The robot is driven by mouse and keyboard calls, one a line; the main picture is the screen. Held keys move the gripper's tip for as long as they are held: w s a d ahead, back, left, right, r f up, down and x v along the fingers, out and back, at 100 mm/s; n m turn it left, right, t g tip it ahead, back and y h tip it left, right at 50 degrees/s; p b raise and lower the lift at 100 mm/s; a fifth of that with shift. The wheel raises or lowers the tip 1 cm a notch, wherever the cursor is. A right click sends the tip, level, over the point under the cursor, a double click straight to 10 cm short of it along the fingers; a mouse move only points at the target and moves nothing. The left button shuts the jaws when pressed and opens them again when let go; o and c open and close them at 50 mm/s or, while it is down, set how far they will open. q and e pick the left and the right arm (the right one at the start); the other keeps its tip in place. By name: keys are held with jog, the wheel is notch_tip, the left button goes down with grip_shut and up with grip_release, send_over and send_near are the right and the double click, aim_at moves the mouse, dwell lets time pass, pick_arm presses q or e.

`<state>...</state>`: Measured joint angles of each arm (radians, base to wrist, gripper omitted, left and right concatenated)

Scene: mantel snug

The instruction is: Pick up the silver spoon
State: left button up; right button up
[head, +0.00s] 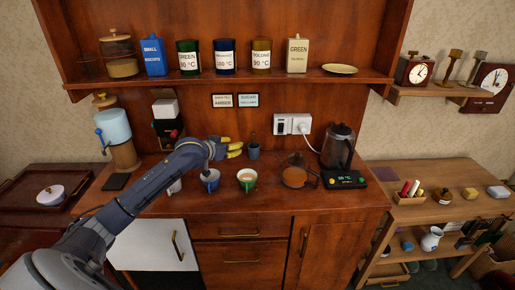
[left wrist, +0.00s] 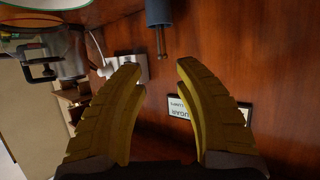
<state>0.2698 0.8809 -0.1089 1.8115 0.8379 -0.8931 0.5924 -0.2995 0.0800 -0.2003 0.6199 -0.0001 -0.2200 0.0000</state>
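A small grey-blue cup (head: 253,152) stands on the wooden counter near the back panel. A thin dark handle, which looks like the silver spoon (head: 253,137), sticks up out of it. In the left wrist view the cup (left wrist: 158,11) is at the top edge and the spoon handle (left wrist: 162,42) hangs down in the picture from it, ahead of the fingers. My left gripper (head: 239,147) has yellow fingers and is just left of the cup in the head view. In the left wrist view its fingers (left wrist: 160,66) are apart with nothing between them. My right gripper is not in view.
A blue cup (head: 210,182) and a green cup (head: 247,181) stand in front. An amber-coloured round item (head: 295,177) and a kettle (head: 338,146) are to the right. A wall socket (head: 288,124) and two labels (head: 235,100) are on the panel behind.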

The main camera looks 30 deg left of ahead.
pick_arm(q)
jog(key=shift+x, duration=7.6)
jog(key=shift+o, duration=0.3)
jog(key=shift+d, duration=0.15)
grip_shut()
